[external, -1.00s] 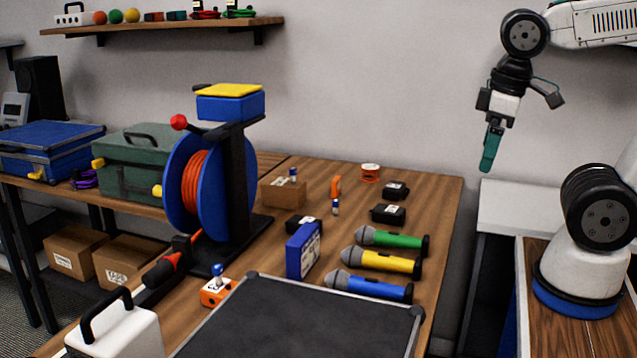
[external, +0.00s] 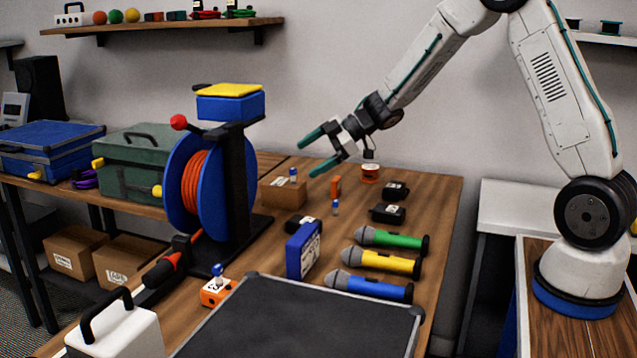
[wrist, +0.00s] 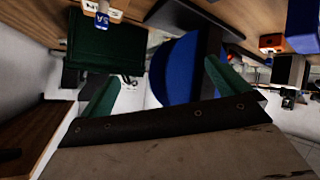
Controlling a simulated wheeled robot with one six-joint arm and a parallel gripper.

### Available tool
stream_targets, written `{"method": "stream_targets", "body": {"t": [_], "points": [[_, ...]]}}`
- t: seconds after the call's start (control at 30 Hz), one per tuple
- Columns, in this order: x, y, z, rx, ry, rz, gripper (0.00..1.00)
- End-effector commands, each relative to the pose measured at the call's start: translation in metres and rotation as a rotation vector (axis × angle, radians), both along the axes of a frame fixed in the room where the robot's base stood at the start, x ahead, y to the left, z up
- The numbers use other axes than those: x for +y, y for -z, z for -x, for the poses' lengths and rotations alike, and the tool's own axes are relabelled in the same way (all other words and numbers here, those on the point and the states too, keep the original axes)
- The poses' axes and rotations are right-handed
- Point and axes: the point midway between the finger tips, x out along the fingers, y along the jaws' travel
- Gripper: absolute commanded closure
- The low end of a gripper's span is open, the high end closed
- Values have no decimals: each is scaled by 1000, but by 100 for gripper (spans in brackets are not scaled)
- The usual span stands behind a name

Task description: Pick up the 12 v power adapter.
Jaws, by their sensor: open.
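Small black adapter-like blocks lie on the wooden table: one at the back right (external: 396,191), one just in front of it (external: 388,214), and one behind the blue box (external: 298,224). Their labels are too small to read, so I cannot tell which is the 12 V power adapter. My gripper (external: 309,155) is open and empty, with its green fingers spread. It is in the air above the back of the table, left of and higher than the two right-hand blocks. In the wrist view the two green fingers (wrist: 163,72) are apart with nothing between them.
A tall blue cable reel (external: 243,180) stands left of my gripper. A cardboard box (external: 282,195), orange spool (external: 370,173) and upright blue box (external: 303,251) are on the table. Green, yellow (external: 385,262) and blue microphones lie in front, beside a dark tray (external: 418,318).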

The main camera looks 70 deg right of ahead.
Motion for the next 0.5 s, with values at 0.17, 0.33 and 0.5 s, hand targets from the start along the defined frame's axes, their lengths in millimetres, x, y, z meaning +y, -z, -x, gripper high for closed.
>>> {"method": "stream_targets", "body": {"t": [0.17, 0.33, 0.5], "points": [[0, 66, 26, 89, -222, -180, 0], [3, 92, 47, 140, -331, -279, 0], [13, 101, 46, 151, -354, -299, 0]]}}
